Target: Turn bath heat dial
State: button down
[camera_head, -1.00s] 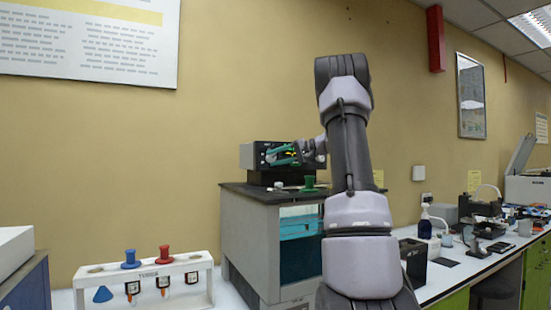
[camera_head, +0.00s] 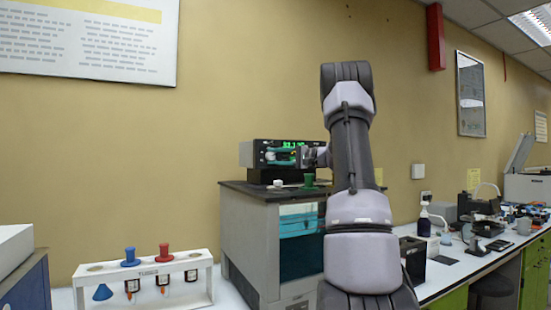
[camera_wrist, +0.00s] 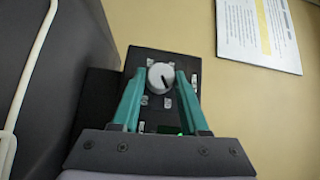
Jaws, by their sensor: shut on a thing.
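The bath heat dial (camera_wrist: 160,77) is a round white knob with a dark pointer line, on the dark front of a control box (camera_head: 258,146). In the wrist view it sits between the tips of my teal fingers, and the pointer slants toward the lower right. My gripper (camera_head: 271,156) is shut on the dial, with a finger on either side. In the wrist view, my gripper (camera_wrist: 161,80) meets the dial from below. A green lit display (camera_head: 291,144) shows on the box, partly covered by my gripper; I cannot read it surely.
The box stands on a grey bath cabinet (camera_head: 247,235) with a dark top. A green stopper (camera_head: 309,180) and a small white piece (camera_head: 278,183) lie on that top below my gripper. A white rack (camera_head: 100,270) with coloured funnels is at lower left.

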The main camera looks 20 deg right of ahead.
jog(key=shift+c, duration=2.1)
grip_release()
jog(key=v, duration=1)
jog(key=shift+s+d, duration=0.3)
